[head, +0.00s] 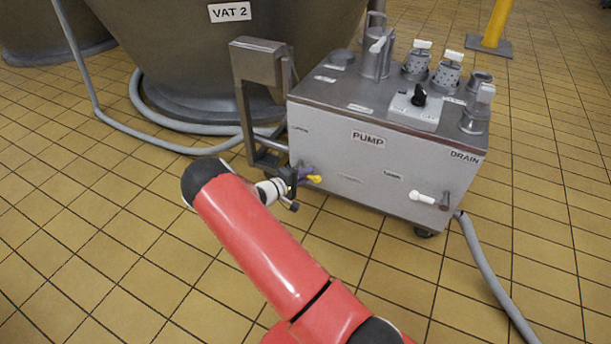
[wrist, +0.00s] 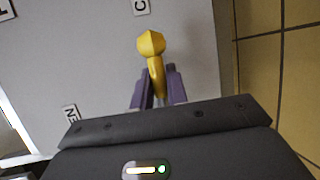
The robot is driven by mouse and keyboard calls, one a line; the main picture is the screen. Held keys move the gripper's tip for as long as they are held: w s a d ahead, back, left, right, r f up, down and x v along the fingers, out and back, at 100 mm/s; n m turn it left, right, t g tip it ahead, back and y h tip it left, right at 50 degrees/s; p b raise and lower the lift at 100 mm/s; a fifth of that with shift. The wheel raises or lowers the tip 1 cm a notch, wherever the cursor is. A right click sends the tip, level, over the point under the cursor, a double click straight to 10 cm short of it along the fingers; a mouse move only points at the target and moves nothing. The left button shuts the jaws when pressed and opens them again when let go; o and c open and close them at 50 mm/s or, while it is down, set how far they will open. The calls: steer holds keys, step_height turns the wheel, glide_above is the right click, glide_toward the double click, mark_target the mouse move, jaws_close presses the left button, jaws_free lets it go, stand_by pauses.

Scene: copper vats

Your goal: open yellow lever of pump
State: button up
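The pump (head: 368,180) is a grey box on wheels with a "PUMP" label on its front. Its yellow lever (head: 315,179) sits at the low left of the front face. In the wrist view the yellow lever (wrist: 151,45) points up the picture towards a label starting with "C". My gripper (wrist: 158,88) has its two purple fingers on either side of the lever's stem, close against it, and looks shut on it. In the head view my gripper (head: 305,173) is at the pump's lower left corner, partly hidden behind my wrist. The lever's base is hidden.
Vat 2 (head: 215,50) stands behind on the left, with a grey hose (head: 160,143) near its foot. A metal frame (head: 243,105) rises at the pump's left side. A white drain lever (head: 423,198) is at the front right. The tiled floor (head: 90,250) in front is clear.

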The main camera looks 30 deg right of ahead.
jaws_close()
steer(key=shift+n, duration=0.3)
steer(key=n+h+b, duration=0.1)
steer(key=r+n+b, duration=0.1)
steer(key=n, duration=0.1)
steer(key=shift+w+a+r+h, duration=0.15)
steer(key=shift+h, duration=0.25)
steer(key=n, duration=0.1)
steer(key=r+n+h, duration=0.1)
steer(key=n, duration=0.1)
steer(key=w+n+t+h, duration=0.1)
steer(key=n, duration=0.1)
steer(key=shift+a+r+b, duration=0.35)
steer(key=shift+r+b, duration=0.05)
steer(key=n, duration=0.2)
steer(key=n+t, duration=0.1)
steer(key=w+a+r+n+t+h, duration=0.1)
steer(key=n, duration=0.1)
steer(key=shift+n, duration=0.3)
steer(key=shift+w+a+r+n+t, duration=0.1)
steer(key=shift+w+a+n+t, duration=0.1)
steer(key=shift+n+t, duration=0.5)
steer(key=shift+w+a+f+n+t, duration=0.1)
steer(key=shift+w+n+t, duration=0.15)
steer(key=shift+n, duration=0.8)
steer(key=shift+w+a+r+n+t, duration=0.15)
steer(key=shift+n+t, duration=0.4)
steer(key=shift+n, duration=0.3)
steer(key=shift+p, duration=0.3)
steer(key=shift+n, duration=0.3)
